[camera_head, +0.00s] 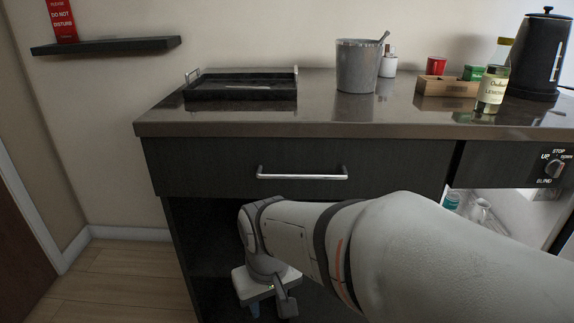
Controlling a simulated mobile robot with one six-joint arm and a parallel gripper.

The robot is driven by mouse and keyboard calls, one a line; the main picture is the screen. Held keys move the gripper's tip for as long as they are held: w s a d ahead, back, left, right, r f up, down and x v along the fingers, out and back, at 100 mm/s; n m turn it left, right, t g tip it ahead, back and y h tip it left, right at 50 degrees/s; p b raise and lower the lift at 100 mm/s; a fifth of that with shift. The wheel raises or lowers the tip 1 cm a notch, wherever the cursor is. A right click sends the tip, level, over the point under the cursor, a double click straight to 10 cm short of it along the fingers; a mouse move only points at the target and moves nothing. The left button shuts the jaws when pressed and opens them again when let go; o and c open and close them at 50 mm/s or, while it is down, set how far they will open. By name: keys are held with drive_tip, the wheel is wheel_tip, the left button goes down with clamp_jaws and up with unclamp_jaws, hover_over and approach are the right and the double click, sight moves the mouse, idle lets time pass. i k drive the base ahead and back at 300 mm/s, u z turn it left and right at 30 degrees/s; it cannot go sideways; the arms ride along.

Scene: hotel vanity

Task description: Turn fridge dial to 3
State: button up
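No dial marked with numbers shows, and I cannot make out a fridge dial in this view. The only knob in sight (554,168) is on the dark panel at the right, with the words STOP, UP, DOWN and BLIND around it. My gripper (268,300) is low at the front of the dark opening under the drawer. It points down and its fingertips are cut off or hidden, so I cannot tell whether it is open or shut. My arm hides much of the lower cabinet.
A drawer with a bar handle (302,173) is closed above my arm. A lit compartment at the right holds a teal-capped bottle (451,201). The counter (320,115) bears a black tray (243,88), grey bucket (357,66), wooden box (447,87), jar (491,90) and kettle (540,55).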

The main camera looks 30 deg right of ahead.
sight(551, 193)
drive_tip(key=u, duration=0.65)
drive_tip(key=k, duration=2.35)
drive_tip(key=z, duration=1.55)
